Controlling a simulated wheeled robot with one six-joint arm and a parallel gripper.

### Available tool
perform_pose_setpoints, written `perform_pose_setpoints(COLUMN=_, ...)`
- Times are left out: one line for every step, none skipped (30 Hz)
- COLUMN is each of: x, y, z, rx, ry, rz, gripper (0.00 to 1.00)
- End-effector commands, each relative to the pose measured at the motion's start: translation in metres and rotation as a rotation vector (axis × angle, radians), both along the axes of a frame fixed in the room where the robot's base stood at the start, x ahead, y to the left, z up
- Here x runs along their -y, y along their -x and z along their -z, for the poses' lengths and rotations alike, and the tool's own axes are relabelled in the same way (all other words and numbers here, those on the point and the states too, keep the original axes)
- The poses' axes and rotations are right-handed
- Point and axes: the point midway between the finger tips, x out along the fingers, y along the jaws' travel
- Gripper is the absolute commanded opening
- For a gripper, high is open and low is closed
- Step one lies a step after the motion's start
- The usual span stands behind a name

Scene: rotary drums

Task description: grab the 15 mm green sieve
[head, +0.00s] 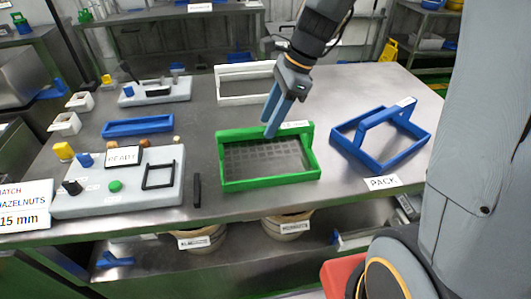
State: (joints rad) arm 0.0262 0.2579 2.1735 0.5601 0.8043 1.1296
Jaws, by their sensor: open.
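The green sieve (270,184) is a rectangular green frame with a dark mesh, lying on the steel table. A pale label sits on its raised far edge at the right. My gripper (270,122) has blue fingers pointing down at the far edge of the green sieve, near its middle. The gripper is open. The fingers overlap the far bar in this view, and I cannot tell whether they touch it or straddle it. A card at the far left (25,207) reads "HAZELNUTS 15 mm".
A blue frame with a raised bar (408,155) stands right, behind a "PACK" label (383,182). A white frame (230,99) lies behind my gripper. A blue frame (138,133) and a grey control panel (75,202) are left. A small black bar (196,190) lies beside the green sieve.

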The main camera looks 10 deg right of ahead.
Motion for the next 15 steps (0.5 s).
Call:
perform_pose_setpoints(x=-0.002, y=0.001, z=0.005, rx=-0.002, ry=0.0, rz=-0.002, gripper=0.42)
perform_pose_setpoints(x=-0.003, y=0.001, z=0.007, rx=-0.003, ry=-0.001, rz=-0.002, gripper=0.42)
perform_pose_setpoints(x=-0.005, y=0.001, z=0.011, rx=-0.003, ry=0.0, rz=-0.002, gripper=0.42)
perform_pose_setpoints(x=-0.006, y=0.001, z=0.014, rx=-0.004, ry=-0.001, rz=-0.002, gripper=0.42)
perform_pose_setpoints(x=-0.007, y=0.001, z=0.017, rx=-0.004, ry=-0.001, rz=-0.001, gripper=0.42)
perform_pose_setpoints(x=-0.008, y=0.001, z=0.02, rx=-0.004, ry=0.0, rz=-0.002, gripper=0.42)
perform_pose_setpoints(x=-0.009, y=0.001, z=0.022, rx=-0.002, ry=0.0, rz=-0.002, gripper=0.42)
perform_pose_setpoints(x=-0.01, y=0.001, z=0.025, rx=-0.003, ry=0.0, rz=-0.002, gripper=0.42)
perform_pose_setpoints(x=-0.011, y=0.001, z=0.028, rx=-0.003, ry=0.0, rz=-0.002, gripper=0.42)
perform_pose_setpoints(x=-0.012, y=0.001, z=0.031, rx=-0.005, ry=-0.001, rz=-0.002, gripper=0.42)
perform_pose_setpoints(x=-0.013, y=0.001, z=0.034, rx=-0.005, ry=0.0, rz=-0.001, gripper=0.42)
perform_pose_setpoints(x=-0.014, y=0.001, z=0.039, rx=-0.006, ry=0.0, rz=-0.002, gripper=0.42)
perform_pose_setpoints(x=-0.015, y=0.001, z=0.043, rx=-0.005, ry=0.0, rz=-0.003, gripper=0.42)
perform_pose_setpoints(x=-0.016, y=0.001, z=0.047, rx=-0.005, ry=0.0, rz=-0.002, gripper=0.42)
perform_pose_setpoints(x=-0.018, y=0.001, z=0.052, rx=-0.006, ry=0.001, rz=-0.002, gripper=0.42)
